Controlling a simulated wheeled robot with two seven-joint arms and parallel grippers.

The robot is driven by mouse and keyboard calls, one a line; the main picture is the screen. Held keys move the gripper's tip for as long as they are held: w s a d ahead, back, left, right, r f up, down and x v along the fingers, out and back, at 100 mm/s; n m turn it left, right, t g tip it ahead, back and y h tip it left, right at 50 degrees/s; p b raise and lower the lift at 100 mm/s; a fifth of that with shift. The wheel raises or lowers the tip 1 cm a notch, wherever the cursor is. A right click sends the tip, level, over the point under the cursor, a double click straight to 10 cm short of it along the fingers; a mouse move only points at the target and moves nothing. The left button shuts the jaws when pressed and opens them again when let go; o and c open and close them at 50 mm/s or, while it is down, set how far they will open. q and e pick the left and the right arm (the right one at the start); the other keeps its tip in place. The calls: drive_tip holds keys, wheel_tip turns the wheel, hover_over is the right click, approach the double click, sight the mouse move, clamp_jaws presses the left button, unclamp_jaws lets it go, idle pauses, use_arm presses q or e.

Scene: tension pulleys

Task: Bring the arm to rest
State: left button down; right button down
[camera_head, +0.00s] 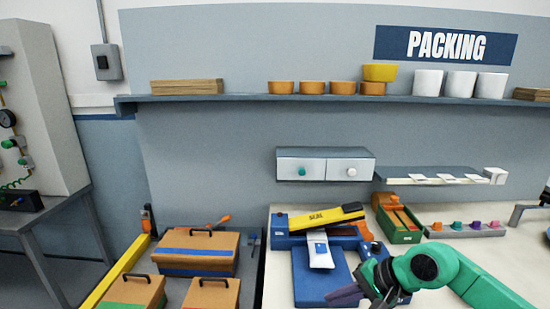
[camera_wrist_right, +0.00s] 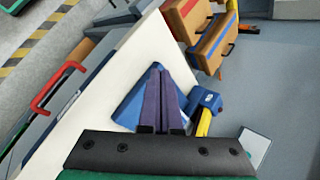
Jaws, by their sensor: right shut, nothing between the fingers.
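My right arm (camera_head: 480,285), green with dark joints, comes in from the lower right in the head view. Its right gripper (camera_head: 345,296) has dark purple fingers and hangs over the front of the blue sealer base. In the right wrist view the two purple fingers (camera_wrist_right: 160,92) lie together, shut, with nothing between them. Beyond them show the blue base (camera_wrist_right: 130,105) and the sealer's yellow arm (camera_wrist_right: 204,122). My left gripper is in neither view.
The sealer (camera_head: 326,217) has a white pouch (camera_head: 320,249) on its blue base. Cardboard boxes (camera_head: 197,249) with handles stand to the left. A green-sided tray (camera_head: 400,226) and a rack of coloured knobs (camera_head: 465,229) are at the right. A shelf (camera_head: 240,98) and drawers (camera_head: 325,165) are on the wall.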

drive_tip(key=a+r+m+t+y, duration=0.2)
drive_tip(key=a+r+m+y, duration=0.5)
drive_tip(key=a, duration=0.4)
drive_tip(key=w+d+r+m+t+h, duration=0.1)
drive_tip(key=w+d+r+m+t, duration=0.1)
drive_tip(key=r+m+t, duration=0.5)
drive_tip(key=w+d+r+m+t, duration=0.2)
drive_tip(key=d+m+t, duration=0.15)
drive_tip(key=m, duration=0.75)
drive_tip(key=s+d+f+m+g+h, duration=0.1)
drive_tip(key=d+f+m+h, duration=0.65)
drive_tip(key=m, duration=0.45)
drive_tip(key=d+f+m+g+h, duration=0.1)
drive_tip(key=d+f+m+h, duration=0.65)
drive_tip(key=m, duration=0.55)
drive_tip(key=s+f+m+g+y, duration=0.2)
drive_tip(key=s+f+m+g, duration=0.9)
drive_tip(key=s+f, duration=0.75)
wheel_tip(320, 180, down, 21)
drive_tip(key=s+g, duration=0.1)
drive_tip(key=s, duration=0.2)
drive_tip(key=s+d+f+g, duration=0.1)
drive_tip(key=s+d+f, duration=0.2)
drive_tip(key=s+f, duration=1.3)
drive_tip(key=shift+s+g, duration=0.35)
drive_tip(key=shift+s, duration=0.2)
